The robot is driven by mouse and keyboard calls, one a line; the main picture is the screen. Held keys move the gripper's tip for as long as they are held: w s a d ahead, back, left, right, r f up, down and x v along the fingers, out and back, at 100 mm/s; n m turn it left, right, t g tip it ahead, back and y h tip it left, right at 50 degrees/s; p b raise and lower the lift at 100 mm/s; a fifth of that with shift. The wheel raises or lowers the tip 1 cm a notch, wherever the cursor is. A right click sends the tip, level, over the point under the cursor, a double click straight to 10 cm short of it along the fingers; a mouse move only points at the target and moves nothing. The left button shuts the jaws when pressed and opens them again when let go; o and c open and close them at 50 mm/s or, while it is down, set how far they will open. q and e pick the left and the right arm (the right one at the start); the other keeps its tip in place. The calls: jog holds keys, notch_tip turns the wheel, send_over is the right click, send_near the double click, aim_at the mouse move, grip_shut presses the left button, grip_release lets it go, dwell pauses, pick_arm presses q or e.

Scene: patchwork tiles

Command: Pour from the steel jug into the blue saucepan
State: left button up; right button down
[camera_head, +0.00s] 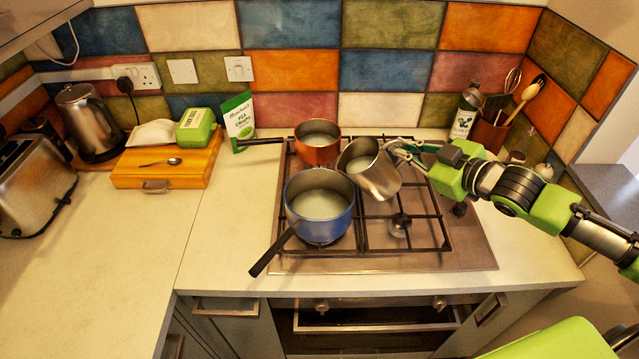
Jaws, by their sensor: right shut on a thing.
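The steel jug (377,175) is held tilted to the left above the hob, its mouth toward the blue saucepan (320,215). Pale contents show inside the jug. My right gripper (396,150) is shut on the jug at its right side. The blue saucepan stands on the front left burner with its dark handle pointing to the front left. Pale contents show in it. The jug's rim is close to the saucepan's upper right edge; I cannot tell whether they touch. No falling stream is clear. My left gripper is not in view.
An orange saucepan (317,147) with pale contents stands just behind on the hob (450,251). A utensil pot (488,135) and a bottle (465,115) stand behind my right arm. A wooden box (166,175), kettle (91,122) and toaster (35,185) are left. The counter front left is clear.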

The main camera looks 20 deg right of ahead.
aim_at(395, 144)
jog(key=shift+w+a+r+n+h+b, duration=0.1)
jog(key=shift+a+r+n+h+b, duration=0.2)
jog(key=shift+a+r+n+b, duration=0.15)
jog(key=shift+a+r, duration=0.2)
jog(key=shift+a, duration=0.2)
jog(key=shift+w+a+r+n+g+h+p, duration=0.15)
jog(key=shift+a+n+g+h+p, duration=0.3)
jog(key=shift+n+h, duration=0.2)
dwell(1.0)
jog(key=shift+a+r+p, duration=0.15)
jog(key=shift+p, duration=0.15)
dwell(0.7)
